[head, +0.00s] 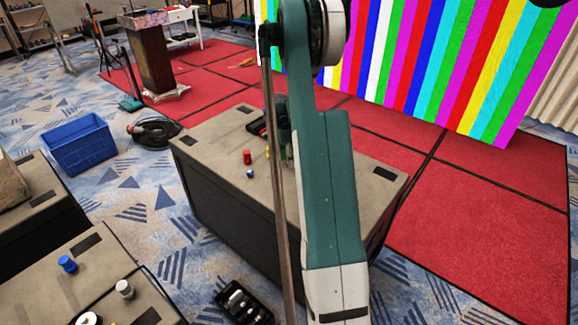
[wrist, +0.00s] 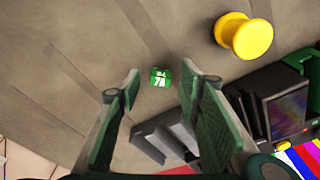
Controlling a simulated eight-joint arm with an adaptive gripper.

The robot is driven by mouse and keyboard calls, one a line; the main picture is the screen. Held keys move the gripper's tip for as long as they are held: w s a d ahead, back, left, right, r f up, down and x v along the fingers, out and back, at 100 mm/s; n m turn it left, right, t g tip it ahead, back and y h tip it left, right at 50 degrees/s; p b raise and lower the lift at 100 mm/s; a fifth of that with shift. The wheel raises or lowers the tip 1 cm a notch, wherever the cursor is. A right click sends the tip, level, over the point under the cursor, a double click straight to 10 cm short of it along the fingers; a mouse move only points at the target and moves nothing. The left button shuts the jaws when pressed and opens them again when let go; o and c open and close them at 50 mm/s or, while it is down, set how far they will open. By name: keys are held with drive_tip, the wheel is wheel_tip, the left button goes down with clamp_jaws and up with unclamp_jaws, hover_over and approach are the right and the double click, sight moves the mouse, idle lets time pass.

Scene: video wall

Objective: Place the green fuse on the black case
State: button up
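A small green fuse (wrist: 159,77) with white markings lies on a grey-brown surface in the wrist view. My gripper (wrist: 160,88) is open, its two green-padded fingers apart on either side of the fuse in the picture. I see no finger touching it. In the head view my arm hides most of the gripper and I cannot make out the green fuse. A large black case (head: 225,215) with a grey-brown top stands in the middle of the head view, under my arm. I cannot tell which case top the wrist view shows.
On the middle case are a red piece (head: 247,157) and a small blue piece (head: 250,174). A yellow knob-shaped piece (wrist: 243,36) and a dark device with a screen (wrist: 282,108) are right of the fuse. Another case (head: 60,295) is at lower left.

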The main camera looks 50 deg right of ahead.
idle(0.5)
drive_tip(key=c, duration=0.7)
drive_tip(key=shift+c, duration=0.3)
drive_tip(key=shift+r, duration=0.15)
wheel_tip(320, 180, up, 10)
drive_tip(key=p, duration=0.2)
drive_tip(key=shift+f, duration=0.2)
idle(0.5)
